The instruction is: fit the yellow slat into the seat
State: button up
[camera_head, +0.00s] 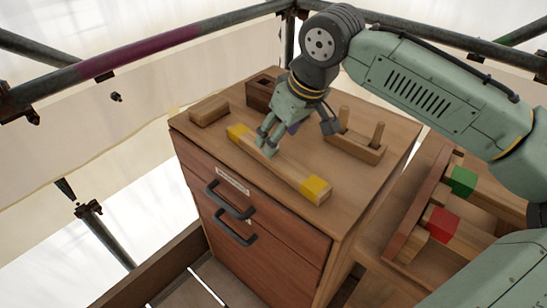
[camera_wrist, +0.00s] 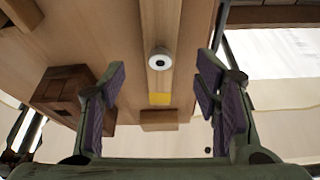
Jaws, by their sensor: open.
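The long wooden slat (camera_head: 285,168) with yellow ends lies flat on the cabinet top, running diagonally. In the wrist view the slat (camera_wrist: 160,25) runs up the middle, with one yellow end and a round white knob on it. My gripper (camera_head: 298,136) is above the slat, fingers spread. In the wrist view my gripper (camera_wrist: 162,76) is open, its purple pads on either side of the slat with gaps. A dark block with a square opening (camera_head: 258,95) and a block with two upright pegs (camera_head: 354,147) stand on the cabinet; I cannot tell which is the seat.
A small plain block (camera_head: 209,110) lies near the cabinet's left rear edge. The cabinet (camera_head: 255,245) has dark drawer handles on its front. A lower tray at right holds green (camera_head: 463,181) and red (camera_head: 442,224) marked pieces. Scaffold tubes (camera_head: 150,48) surround the cabinet.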

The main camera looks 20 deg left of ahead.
aim_at(273, 159)
jog(key=shift+p+x, duration=0.45)
jog(key=shift+x, duration=2.35)
jog(key=shift+c, duration=0.2)
jog(key=shift+r, duration=0.1)
grip_shut()
